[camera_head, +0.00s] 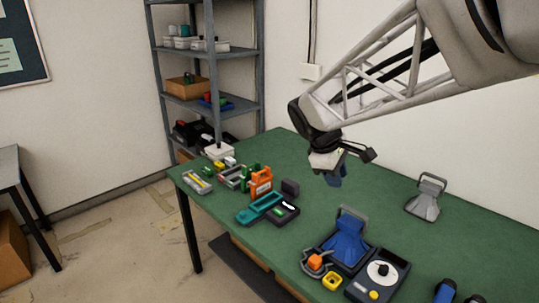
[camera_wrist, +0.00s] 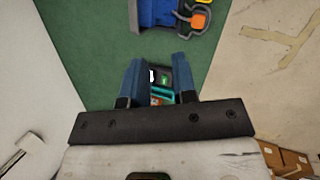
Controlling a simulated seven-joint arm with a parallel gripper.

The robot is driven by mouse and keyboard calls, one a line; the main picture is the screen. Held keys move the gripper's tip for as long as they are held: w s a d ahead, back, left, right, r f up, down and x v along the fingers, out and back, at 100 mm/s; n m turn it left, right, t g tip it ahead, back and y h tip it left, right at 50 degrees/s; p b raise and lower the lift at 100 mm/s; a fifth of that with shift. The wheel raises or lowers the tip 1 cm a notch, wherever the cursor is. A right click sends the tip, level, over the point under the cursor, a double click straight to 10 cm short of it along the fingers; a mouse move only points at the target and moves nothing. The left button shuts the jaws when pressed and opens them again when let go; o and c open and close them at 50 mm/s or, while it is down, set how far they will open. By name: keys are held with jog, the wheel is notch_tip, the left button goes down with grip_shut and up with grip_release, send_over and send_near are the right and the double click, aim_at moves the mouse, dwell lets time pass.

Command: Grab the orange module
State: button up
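An orange block with an open frame shape (camera_head: 260,184) stands on the green table, among green and grey parts left of centre. A smaller orange piece (camera_head: 315,262) sits beside the blue phone base at the front, ringed by a dark cord; it also shows at the top of the wrist view (camera_wrist: 199,20). I cannot tell which of the two is the module. My gripper (camera_head: 335,178) hangs above the table, right of the orange block and behind the blue base. In the wrist view its blue fingers (camera_wrist: 159,82) are apart, with nothing held between them.
A teal and dark device (camera_head: 265,208) lies near the orange block and shows far below between my fingers. The blue base (camera_head: 346,246), a dark dial unit (camera_head: 378,275) and a yellow piece (camera_head: 332,281) crowd the front. A grey stand (camera_head: 425,200) is at right. Bare table (camera_head: 385,215) lies between.

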jog(key=w+a+f+n+h, duration=0.2)
jog(key=w+a+n, duration=0.2)
jog(key=w, duration=0.6)
jog(key=n+t+h, duration=0.4)
jog(key=n+h, duration=0.1)
jog(key=n, duration=1)
send_over(261, 183)
jog(key=a, duration=0.7)
notch_tip(261, 183, down, 19)
jog(key=shift+s+d+r, duration=0.1)
jog(key=shift+s+r, duration=0.05)
jog(key=shift+s, duration=0.35)
jog(key=shift+x, duration=1.3)
jog(key=shift+x, duration=2.65)
jog(key=shift+w, duration=0.15)
